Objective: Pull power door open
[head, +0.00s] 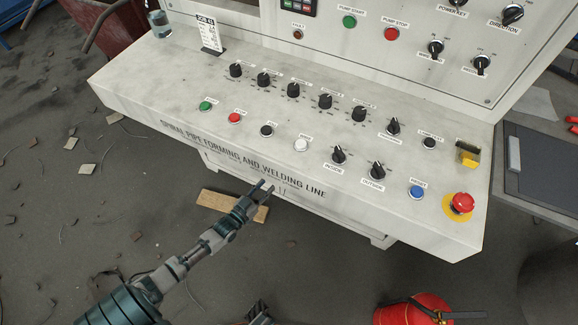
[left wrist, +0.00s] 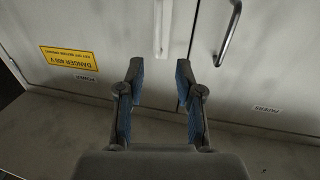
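In the left wrist view, the power door (left wrist: 85,50) is a pale panel with a yellow danger label (left wrist: 72,62) and a small label that appears to read POWER (left wrist: 87,78). A light upright handle (left wrist: 162,25) is near its right edge. My left gripper (left wrist: 159,75) is open, its two blue-padded fingers apart with nothing between them. It points at the doors below the handles and is not closed on either. In the head view, my left gripper (head: 266,188) is at the console's front lower edge. The desk overhang hides most of the doors there.
A second door (left wrist: 270,70) with a curved metal handle (left wrist: 229,35) adjoins on the right. The console desk (head: 200,85) with knobs and a red emergency button (head: 462,203) overhangs the doors. A wooden board (head: 215,201) lies on the floor. A red object (head: 415,308) stands at the bottom right.

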